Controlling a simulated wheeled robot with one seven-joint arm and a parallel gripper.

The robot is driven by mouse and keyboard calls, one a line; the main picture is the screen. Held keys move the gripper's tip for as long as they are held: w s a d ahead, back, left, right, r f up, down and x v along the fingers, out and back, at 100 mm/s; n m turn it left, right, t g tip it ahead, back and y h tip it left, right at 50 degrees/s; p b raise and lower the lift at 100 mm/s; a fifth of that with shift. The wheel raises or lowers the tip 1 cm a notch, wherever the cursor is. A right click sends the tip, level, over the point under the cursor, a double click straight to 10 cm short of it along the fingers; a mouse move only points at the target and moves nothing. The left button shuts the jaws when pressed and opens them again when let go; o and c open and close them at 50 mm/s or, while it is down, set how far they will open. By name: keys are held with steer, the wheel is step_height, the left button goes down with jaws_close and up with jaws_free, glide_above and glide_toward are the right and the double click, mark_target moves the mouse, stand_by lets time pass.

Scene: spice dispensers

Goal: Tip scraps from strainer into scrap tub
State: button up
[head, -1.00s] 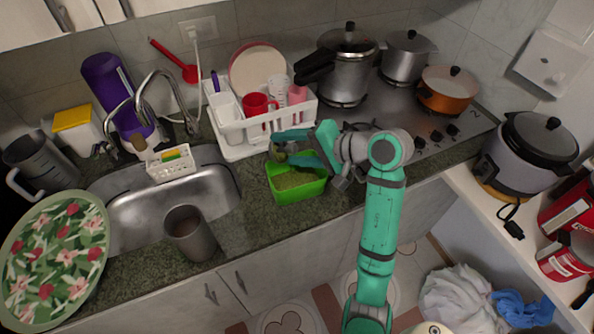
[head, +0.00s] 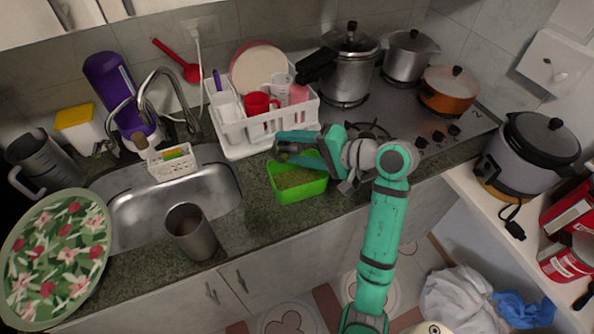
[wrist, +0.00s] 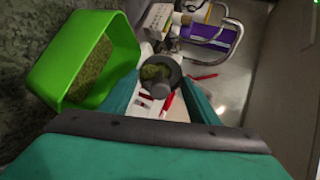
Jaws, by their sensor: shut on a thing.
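The scrap tub (head: 300,188) is a bright green open box on the counter in front of the dish rack. It also shows at the left of the wrist view (wrist: 50,75), with a greenish-brown fill inside. My gripper (head: 282,146) is over the tub's back edge, its fingers pointing left. In the wrist view, my gripper (wrist: 162,92) is shut on the strainer (wrist: 175,76), a small dark round cup. Green scraps (wrist: 153,71) show in its mouth. The strainer looks tilted and is apart from the tub in that view. The head view mostly hides the strainer behind my fingers.
A white dish rack (head: 240,137) with cups and plates stands just behind my gripper. The sink (head: 135,205) and a grey cup (head: 190,232) are to the left. A stove with pots (head: 350,70) is at the back right. Some counter is bare left of the tub.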

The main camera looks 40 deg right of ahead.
steer(key=shift+s+d, duration=0.1)
steer(key=shift+t, duration=0.4)
steer(key=shift+s+d+f+t+y, duration=0.1)
steer(key=shift+s+d+t+y, duration=0.2)
steer(key=shift+s, duration=0.1)
stand_by(0.3)
steer(key=shift+s, duration=0.2)
steer(key=shift+s+d+t, duration=0.2)
steer(key=shift+t, duration=0.2)
steer(key=shift+f, duration=0.1)
